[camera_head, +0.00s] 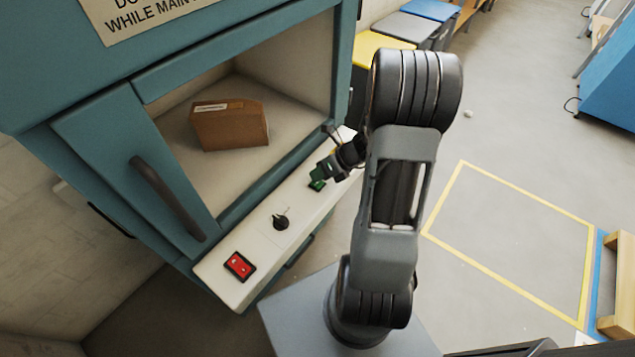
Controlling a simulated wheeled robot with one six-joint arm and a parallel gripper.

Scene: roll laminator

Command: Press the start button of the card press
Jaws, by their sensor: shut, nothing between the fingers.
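The card press (158,205) is a teal machine with an open-fronted chamber on the left of the head view. Its white control panel (255,236) runs along the front edge. A green button (317,185) sits on the panel toward its far end. My gripper (321,173) is shut and empty, with its fingertips right at the green button. The fingers partly cover the button, and I cannot tell whether they touch it or whether it is pushed in.
A black knob (281,222) and a red rocker switch (240,265) are on the same panel, nearer to me. A cardboard box (230,126) lies inside the chamber. A dark door handle (166,198) sticks out at left. Open floor (520,150) lies to the right.

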